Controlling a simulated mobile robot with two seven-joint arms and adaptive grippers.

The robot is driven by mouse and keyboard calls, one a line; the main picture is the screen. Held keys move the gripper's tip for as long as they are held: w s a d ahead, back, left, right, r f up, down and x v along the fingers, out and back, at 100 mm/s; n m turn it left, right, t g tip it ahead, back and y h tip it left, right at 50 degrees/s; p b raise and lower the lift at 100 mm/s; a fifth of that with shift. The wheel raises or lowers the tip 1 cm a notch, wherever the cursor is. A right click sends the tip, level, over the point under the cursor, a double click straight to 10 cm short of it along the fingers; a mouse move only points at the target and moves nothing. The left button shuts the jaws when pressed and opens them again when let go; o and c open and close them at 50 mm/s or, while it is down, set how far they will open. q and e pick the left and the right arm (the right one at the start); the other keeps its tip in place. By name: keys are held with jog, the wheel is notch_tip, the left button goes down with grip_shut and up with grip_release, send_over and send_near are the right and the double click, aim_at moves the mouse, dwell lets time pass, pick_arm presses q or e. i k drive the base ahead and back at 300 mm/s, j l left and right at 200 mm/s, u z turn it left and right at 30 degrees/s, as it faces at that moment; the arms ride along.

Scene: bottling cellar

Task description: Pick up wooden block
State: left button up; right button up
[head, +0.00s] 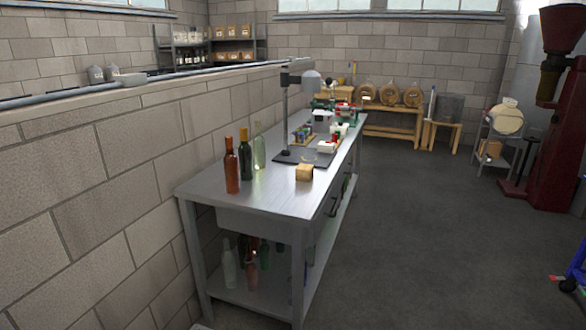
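Neither of my grippers is in view.
Several bottles (231,166) stand on the bench left of the block, more on its lower shelf. Small items crowd the bench's far end. A block wall (120,165) runs along its left side. The floor (430,230) to the right is open. Something blue (577,262) is at the right edge.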

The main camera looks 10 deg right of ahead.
aim_at(304, 172)
jog(key=i+l, duration=0.25)
jog(key=l, duration=0.15)
jog(key=i+l, duration=0.25)
jog(key=l, duration=0.15)
jog(key=i+l, duration=0.2)
jog(key=l, duration=0.15)
jog(key=i+l, duration=0.25)
jog(key=l, duration=0.15)
